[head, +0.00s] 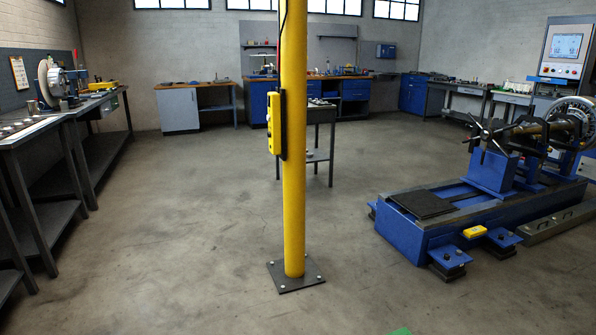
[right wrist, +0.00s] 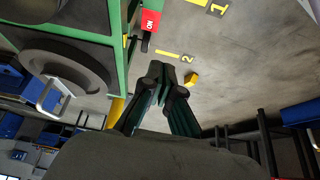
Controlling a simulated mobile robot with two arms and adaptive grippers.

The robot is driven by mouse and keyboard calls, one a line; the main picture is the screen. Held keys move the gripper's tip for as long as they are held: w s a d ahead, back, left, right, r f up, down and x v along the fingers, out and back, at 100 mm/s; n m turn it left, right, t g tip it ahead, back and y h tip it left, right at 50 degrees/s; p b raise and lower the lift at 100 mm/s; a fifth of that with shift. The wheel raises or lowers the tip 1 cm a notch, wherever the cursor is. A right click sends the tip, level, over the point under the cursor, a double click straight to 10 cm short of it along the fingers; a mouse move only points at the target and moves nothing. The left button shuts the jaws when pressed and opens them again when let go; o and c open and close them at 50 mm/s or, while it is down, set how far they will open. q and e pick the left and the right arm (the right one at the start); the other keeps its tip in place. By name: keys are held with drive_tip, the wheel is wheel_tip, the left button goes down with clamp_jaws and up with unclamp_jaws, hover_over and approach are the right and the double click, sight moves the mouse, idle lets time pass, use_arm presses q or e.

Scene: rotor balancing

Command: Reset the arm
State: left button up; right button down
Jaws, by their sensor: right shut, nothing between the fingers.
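My right gripper (right wrist: 161,75) shows in the right wrist view, its dark fingers together and empty. It is apart from a green-framed machine (right wrist: 123,70) at the left of that view. A red ON label (right wrist: 151,20) and a black lever (right wrist: 146,43) are on this machine, just beyond the fingertips. Neither gripper shows in the head view, and my left gripper is in neither view.
In the head view, a yellow post (head: 293,180) stands ahead on a bolted plate. A blue balancing machine (head: 440,225) is at right, a dark workbench (head: 60,120) at left. A dark disc with a metal handle (right wrist: 62,70) shows in the wrist view.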

drive_tip(key=s+d+r+m+g+h, duration=0.1)
drive_tip(key=s+d+r+g+h, duration=0.15)
drive_tip(key=s+r, duration=0.55)
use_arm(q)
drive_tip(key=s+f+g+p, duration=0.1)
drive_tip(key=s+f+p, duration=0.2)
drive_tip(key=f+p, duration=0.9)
use_arm(e)
wheel_tip(320, 180, down, 12)
drive_tip(key=s, duration=0.3)
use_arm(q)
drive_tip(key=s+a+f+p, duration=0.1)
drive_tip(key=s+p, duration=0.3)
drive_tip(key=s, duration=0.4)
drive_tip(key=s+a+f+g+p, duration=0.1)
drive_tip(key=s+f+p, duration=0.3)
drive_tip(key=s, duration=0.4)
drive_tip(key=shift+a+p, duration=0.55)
use_arm(e)
drive_tip(key=s+d+f+g, duration=0.1)
drive_tip(key=s+f, duration=0.1)
drive_tip(key=s, duration=0.6)
drive_tip(key=s+d+f+g, duration=0.1)
drive_tip(key=s+d+f, duration=0.1)
drive_tip(key=s, duration=0.5)
drive_tip(key=shift+s+d+f+y, duration=0.3)
drive_tip(key=shift+s+f+y, duration=0.1)
drive_tip(key=shift+f, duration=0.2)
